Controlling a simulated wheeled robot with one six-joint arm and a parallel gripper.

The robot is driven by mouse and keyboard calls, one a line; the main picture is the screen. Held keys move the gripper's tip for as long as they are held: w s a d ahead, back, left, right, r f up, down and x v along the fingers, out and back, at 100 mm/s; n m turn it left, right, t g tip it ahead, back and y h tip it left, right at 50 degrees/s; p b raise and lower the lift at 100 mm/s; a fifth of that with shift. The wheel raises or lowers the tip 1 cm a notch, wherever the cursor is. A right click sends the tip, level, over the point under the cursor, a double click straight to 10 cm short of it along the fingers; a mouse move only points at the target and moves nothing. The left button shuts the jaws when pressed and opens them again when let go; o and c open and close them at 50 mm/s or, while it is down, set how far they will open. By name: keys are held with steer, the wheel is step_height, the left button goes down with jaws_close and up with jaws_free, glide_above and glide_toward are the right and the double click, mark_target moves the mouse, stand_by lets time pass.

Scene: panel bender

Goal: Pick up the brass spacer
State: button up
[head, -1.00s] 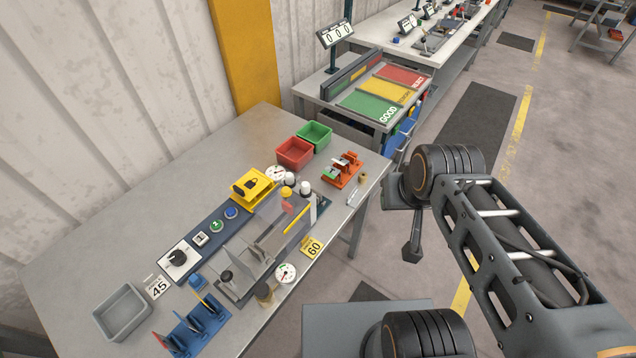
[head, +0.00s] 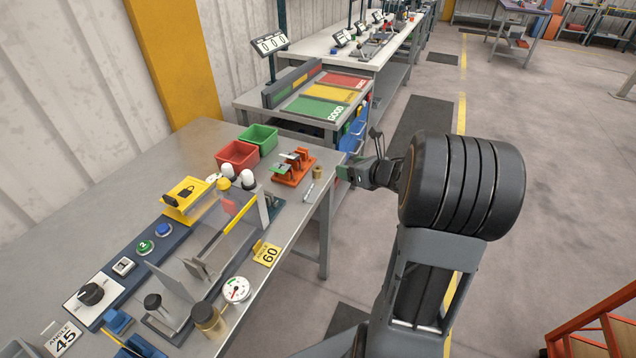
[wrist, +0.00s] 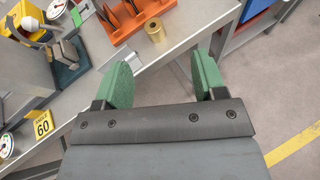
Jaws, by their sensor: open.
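The brass spacer (head: 318,172) is a small upright brass cylinder near the right edge of the grey bench, beside the orange rack. In the wrist view it (wrist: 155,30) stands beyond my fingertips, roughly in line with the gap between them. My gripper (head: 346,172) is off the bench's right edge, just right of the spacer in the head view. In the wrist view my gripper (wrist: 163,75) shows two green finger pads set wide apart with nothing between them. It is open and not touching the spacer.
Red (head: 238,156) and green (head: 259,139) bins sit behind. A yellow angle-60 tag (head: 267,254) is nearer.

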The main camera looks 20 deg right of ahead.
mark_target(320, 170)
steer(key=w+a+f, duration=0.1)
steer(key=w, duration=0.1)
steer(key=w+a+f+n, duration=0.1)
steer(key=w+f, duration=0.1)
steer(key=w+a+f+n+y, duration=0.1)
steer(key=shift+w+f+g, duration=0.3)
steer(key=shift+w+f, duration=0.1)
steer(key=shift+p+x, duration=0.55)
steer(key=shift+x, duration=2.5)
steer(key=shift+a, duration=0.1)
steer(key=c, duration=1)
